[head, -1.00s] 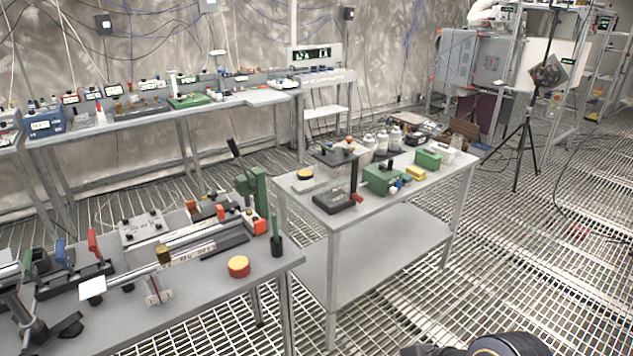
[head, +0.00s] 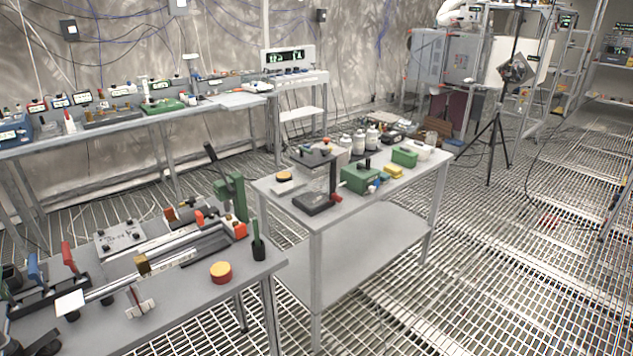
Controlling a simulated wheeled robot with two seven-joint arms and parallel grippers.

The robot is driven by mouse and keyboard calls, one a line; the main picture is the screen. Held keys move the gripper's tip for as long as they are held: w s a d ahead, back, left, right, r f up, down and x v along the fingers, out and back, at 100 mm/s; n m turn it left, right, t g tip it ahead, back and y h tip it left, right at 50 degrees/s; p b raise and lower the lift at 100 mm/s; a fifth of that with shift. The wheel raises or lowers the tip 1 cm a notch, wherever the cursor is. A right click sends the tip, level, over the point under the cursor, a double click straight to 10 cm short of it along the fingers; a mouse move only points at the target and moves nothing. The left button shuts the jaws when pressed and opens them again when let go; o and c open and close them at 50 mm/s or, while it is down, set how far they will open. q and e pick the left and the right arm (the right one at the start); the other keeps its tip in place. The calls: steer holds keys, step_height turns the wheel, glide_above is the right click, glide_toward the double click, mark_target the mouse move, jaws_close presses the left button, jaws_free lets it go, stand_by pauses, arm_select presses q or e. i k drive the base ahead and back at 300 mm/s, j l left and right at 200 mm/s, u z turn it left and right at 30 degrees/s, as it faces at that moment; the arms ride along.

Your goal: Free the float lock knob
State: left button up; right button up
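I cannot tell which part is the float lock knob; no label for it is readable. The near left bench (head: 190,318) carries a long rail device (head: 170,252), a plate with black knobs (head: 118,239), and a round red and yellow piece (head: 221,272). The middle table (head: 275,186) carries a black stand (head: 315,202) with a raised platform and a green box (head: 360,177) with a black knob on top. Neither of my grippers is in view.
A long bench (head: 100,136) with instruments runs along the back wall. A tripod (head: 492,140) stands at the right, near a grey cabinet (head: 428,58). The grating floor (head: 480,270) right of the middle table is open.

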mark_target(323, 149)
steer(key=i+l+u, duration=0.15)
steer(key=u, duration=0.85)
steer(key=i+l+u, duration=0.25)
steer(key=l, duration=0.25)
steer(key=l+u, duration=0.25)
steer(key=l, duration=0.2)
steer(key=i+l+u, duration=0.25)
steer(key=l, duration=1.3)
steer(key=i+u, duration=0.05)
